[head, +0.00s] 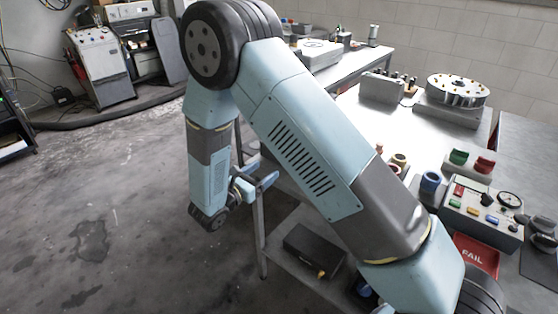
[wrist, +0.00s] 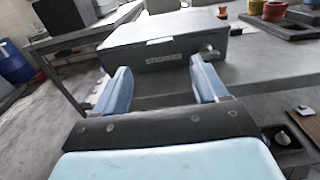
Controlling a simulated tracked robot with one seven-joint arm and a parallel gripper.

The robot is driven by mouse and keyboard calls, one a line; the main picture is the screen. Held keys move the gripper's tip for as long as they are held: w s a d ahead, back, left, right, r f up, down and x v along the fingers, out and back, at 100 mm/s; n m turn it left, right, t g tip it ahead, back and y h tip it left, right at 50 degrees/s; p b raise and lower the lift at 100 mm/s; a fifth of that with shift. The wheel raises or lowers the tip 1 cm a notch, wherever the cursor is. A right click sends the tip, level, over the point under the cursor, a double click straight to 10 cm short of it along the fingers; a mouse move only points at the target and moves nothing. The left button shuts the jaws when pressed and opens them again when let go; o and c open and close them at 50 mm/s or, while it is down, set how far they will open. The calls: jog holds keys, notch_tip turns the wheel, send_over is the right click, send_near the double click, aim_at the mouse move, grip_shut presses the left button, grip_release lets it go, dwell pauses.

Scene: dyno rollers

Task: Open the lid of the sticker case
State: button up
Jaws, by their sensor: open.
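The sticker case, a grey box (wrist: 165,36) with a pale label strip on its front, stands on the grey table in the wrist view. Its lid looks closed, and a small knob or latch shows at the front right. In the head view I cannot make the case out; my arm covers that part of the table. My gripper (wrist: 161,75) is open and empty, its two blue fingers pointing at the front of the case from a short distance. In the head view my gripper (head: 256,184) hangs beside the table's left edge.
Coloured cups and a red FAIL tray (head: 476,252) are on the bench, with a button box (head: 480,215) at right. A dark box (head: 314,250) lies on the lower shelf. A round silver fixture (head: 458,92) stands farther back. Open floor (head: 120,210) lies left.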

jog(key=x, duration=0.8)
jog(key=shift+w+d, duration=0.15)
jog(key=shift+w, duration=0.05)
grip_shut()
dwell(0.4)
